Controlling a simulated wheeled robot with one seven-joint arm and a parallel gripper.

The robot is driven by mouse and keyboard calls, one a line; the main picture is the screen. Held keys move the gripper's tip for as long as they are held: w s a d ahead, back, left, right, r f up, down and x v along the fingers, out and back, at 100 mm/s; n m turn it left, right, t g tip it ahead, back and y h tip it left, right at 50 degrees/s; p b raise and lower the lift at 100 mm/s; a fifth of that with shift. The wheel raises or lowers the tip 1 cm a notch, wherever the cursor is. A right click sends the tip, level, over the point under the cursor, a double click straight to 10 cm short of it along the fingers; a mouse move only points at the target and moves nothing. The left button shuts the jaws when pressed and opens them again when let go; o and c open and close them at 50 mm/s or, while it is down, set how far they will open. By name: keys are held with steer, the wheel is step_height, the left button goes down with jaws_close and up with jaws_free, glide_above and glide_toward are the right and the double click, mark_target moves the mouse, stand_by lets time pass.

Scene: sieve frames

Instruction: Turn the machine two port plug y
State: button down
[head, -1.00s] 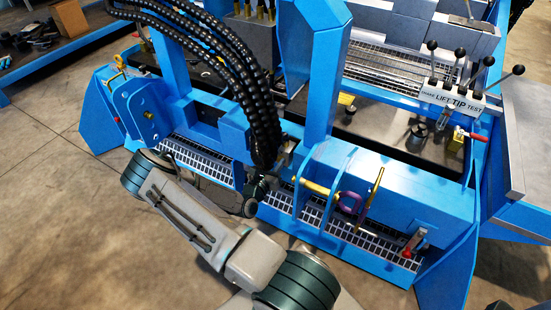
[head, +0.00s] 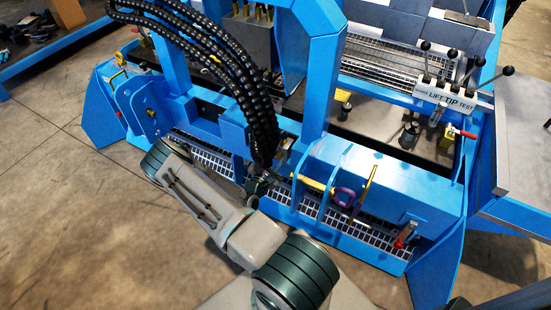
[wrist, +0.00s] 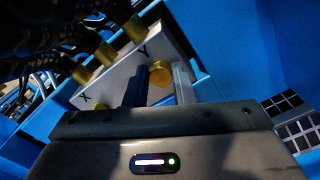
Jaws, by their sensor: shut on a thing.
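In the wrist view a pale port plate (wrist: 120,72) on the blue machine carries the letters X and Y and several brass cylinders. The brass plug beside the Y (wrist: 160,72) sits between the two fingers of my gripper (wrist: 159,84), which is shut on it. The plug's far end and its seat are partly hidden by the fingers. Another brass cylinder (wrist: 100,106) shows near the X. In the head view my gripper (head: 262,184) is low at the blue frame, below the black hoses; the plug is too small to make out there.
Thick black hoses (head: 240,90) arch down close over my gripper. Blue uprights (head: 325,75) and a metal grating (head: 345,231) surround it. A yellow bar with a purple ring (head: 344,197) is to the right. A lever panel (head: 447,96) stands farther right.

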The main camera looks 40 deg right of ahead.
steer(key=shift+f, duration=0.1)
stand_by(0.3)
steer(key=c, duration=1.2)
jaws_free()
steer(key=shift+s+a, duration=0.1)
steer(key=shift+a, duration=0.05)
steer(key=p+v, duration=0.1)
steer(key=v, duration=1.2)
steer(key=shift+a, duration=0.3)
steer(key=shift+s, duration=0.1)
